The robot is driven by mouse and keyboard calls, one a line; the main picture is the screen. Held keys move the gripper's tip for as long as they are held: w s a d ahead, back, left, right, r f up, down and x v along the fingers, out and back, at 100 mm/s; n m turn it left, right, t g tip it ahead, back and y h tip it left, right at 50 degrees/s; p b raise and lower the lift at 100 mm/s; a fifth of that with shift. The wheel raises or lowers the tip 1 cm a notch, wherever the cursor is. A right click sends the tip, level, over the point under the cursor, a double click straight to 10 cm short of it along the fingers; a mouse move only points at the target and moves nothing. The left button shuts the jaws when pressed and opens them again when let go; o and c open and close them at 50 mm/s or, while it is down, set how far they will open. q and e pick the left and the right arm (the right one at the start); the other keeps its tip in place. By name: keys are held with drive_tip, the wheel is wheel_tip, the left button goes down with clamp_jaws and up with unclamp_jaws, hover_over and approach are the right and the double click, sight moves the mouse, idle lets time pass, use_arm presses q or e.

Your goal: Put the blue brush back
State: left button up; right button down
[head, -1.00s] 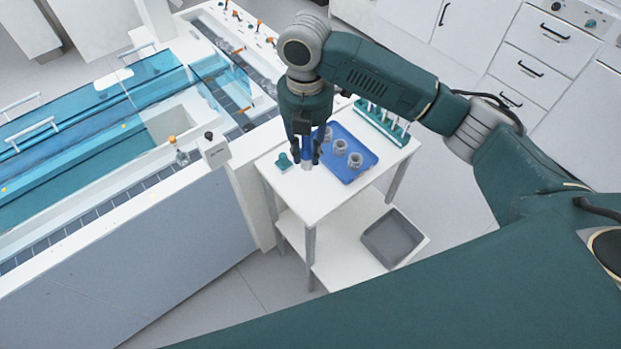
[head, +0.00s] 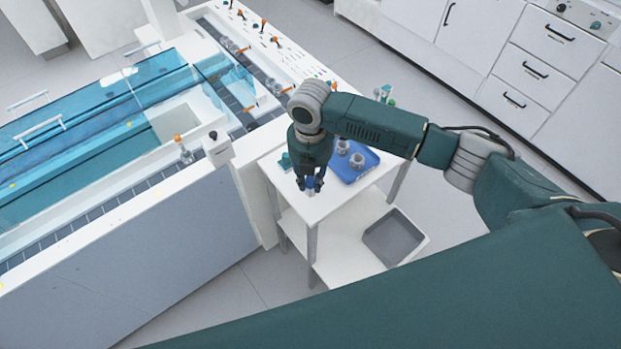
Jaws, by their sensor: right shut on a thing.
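My right gripper (head: 310,188) is shut on the blue brush (head: 310,182), over the front left part of the small white table. Only a small blue part of the brush shows between the fingers. I cannot tell whether its lower end touches the table top. The teal rack (head: 388,97) stands at the back of the table, mostly hidden behind my right arm. A small teal block (head: 285,161) is left of the gripper. My left gripper is not in view.
A blue tray (head: 369,166) with grey round parts, including one in clear view (head: 357,161), lies right of the gripper. A grey bin (head: 394,238) is on the lower shelf. The tank bench with a blue clear cover (head: 95,100) stands left.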

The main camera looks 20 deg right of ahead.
drive_tip(key=shift+f, duration=0.15)
drive_tip(key=c, duration=1.5)
unclamp_jaws()
drive_tip(key=shift+o, duration=0.2)
wheel_tip(320, 180, up, 12)
drive_tip(key=shift+r+b, duration=0.2)
drive_tip(key=shift+b, duration=0.45)
